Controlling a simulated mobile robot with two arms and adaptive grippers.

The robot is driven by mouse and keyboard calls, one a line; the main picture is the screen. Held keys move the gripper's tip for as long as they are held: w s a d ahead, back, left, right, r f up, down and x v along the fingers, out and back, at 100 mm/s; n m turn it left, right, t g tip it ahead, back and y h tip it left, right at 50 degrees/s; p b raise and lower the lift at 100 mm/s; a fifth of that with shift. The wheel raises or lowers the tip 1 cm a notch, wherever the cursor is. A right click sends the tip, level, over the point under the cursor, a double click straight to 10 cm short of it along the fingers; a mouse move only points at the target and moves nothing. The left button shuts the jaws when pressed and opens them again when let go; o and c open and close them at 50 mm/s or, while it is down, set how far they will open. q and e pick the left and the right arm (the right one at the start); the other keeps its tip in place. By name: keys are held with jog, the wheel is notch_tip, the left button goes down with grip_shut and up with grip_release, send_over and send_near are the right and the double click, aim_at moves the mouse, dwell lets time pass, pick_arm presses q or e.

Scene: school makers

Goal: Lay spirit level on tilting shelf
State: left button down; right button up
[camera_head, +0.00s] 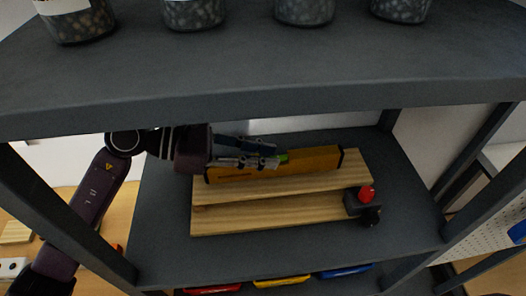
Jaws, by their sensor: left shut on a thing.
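A second board (260,215) is below, and a black fitting with a red knob (366,193) sits at the right end. My left gripper (277,161) comes in from the left and is shut on the level near its middle, hiding part of it. My right gripper is not in view.
A dark grey rack level (165,245) carries the wooden device. A higher rack level (250,70) overhangs it, with several jars of dark pieces on top. Rack posts stand at left and right. Red, yellow (281,282) and blue bins show below.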

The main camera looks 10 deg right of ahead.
pick_arm(q)
jog(key=shift+f+b, duration=0.35)
jog(key=shift+b, duration=0.1)
dwell(0.3)
jog(key=c, duration=1.7)
grip_release()
jog(key=shift+o, duration=0.2)
jog(key=v, duration=1.2)
